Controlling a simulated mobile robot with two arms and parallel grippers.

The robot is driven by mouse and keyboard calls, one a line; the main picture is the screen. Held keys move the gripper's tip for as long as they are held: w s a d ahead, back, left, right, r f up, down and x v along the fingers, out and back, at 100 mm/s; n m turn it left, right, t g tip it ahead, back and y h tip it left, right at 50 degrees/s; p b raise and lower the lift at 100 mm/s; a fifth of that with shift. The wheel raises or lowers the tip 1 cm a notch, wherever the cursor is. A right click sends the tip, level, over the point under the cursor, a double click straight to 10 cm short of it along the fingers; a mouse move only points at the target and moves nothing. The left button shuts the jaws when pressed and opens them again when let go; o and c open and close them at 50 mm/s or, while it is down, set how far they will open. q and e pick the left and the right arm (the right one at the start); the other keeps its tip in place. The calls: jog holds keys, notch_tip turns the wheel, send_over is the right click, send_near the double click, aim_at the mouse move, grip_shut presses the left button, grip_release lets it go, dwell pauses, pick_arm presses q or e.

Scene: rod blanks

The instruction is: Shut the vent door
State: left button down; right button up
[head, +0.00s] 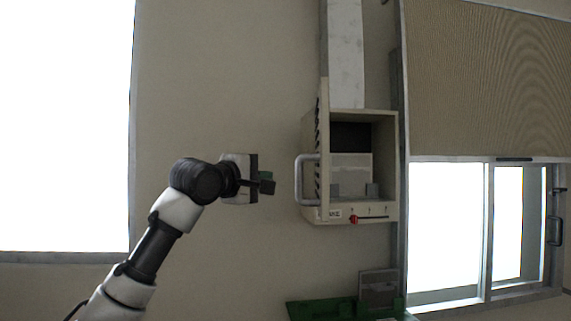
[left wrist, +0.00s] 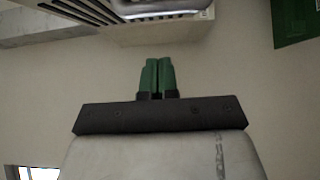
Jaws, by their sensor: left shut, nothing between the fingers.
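The vent door (head: 323,150) is a pale slotted panel at the left side of a beige box (head: 390,165). It stands swung open and shows nearly edge-on, so the inside of the box is visible. A grey bar handle (head: 299,180) sticks out from the door to the left. My left gripper (head: 268,184) is shut and empty, to the left of the handle with a gap between them. In the left wrist view its green fingers (left wrist: 157,76) are together, below the slotted door (left wrist: 85,10) and the handle (left wrist: 165,7). My right gripper is not in view.
A red knob (head: 354,219) sits on the box's lower edge. A pale duct (head: 345,60) rises above the box. Green equipment (head: 320,309) stands below. A window with a blind (head: 485,75) is at the right. The wall around my left gripper is bare.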

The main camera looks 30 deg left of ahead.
pick_arm(q)
jog(key=w+d+p, duration=0.2)
jog(key=w+d, duration=0.1)
jog(key=shift+w+d+p, duration=0.25)
jog(key=shift+w+p, duration=0.05)
jog(key=shift+w, duration=0.1)
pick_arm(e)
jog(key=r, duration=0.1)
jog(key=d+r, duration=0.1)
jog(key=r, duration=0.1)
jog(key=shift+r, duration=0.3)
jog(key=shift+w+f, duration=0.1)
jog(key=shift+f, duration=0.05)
